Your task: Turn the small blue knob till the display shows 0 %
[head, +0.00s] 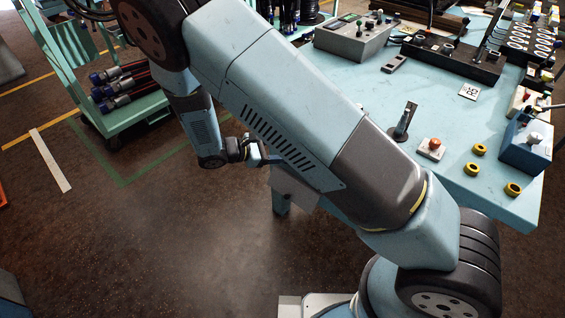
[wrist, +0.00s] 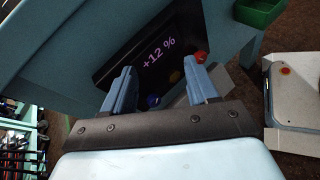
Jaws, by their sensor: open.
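In the wrist view a dark panel holds a lit display (wrist: 158,53) that reads +12 %. The small blue knob (wrist: 152,100) sits low on this panel, between my gripper's two fingers and close to the left one. A dim yellow knob (wrist: 174,77) and a red knob (wrist: 200,57) lie up and to the right of it. My gripper (wrist: 162,72) is open, with one finger on each side of the blue knob. Whether a finger touches the knob cannot be told. In the head view my gripper (head: 254,152) is beside the table, and my arm hides the display.
The blue table (head: 455,110) carries control boxes, a joystick (head: 403,122), a red button box (head: 432,148) and yellow rings (head: 479,149). A green cart (head: 135,115) with hoses stands at the left. A green bin (wrist: 258,10) is near the panel. The floor at front left is clear.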

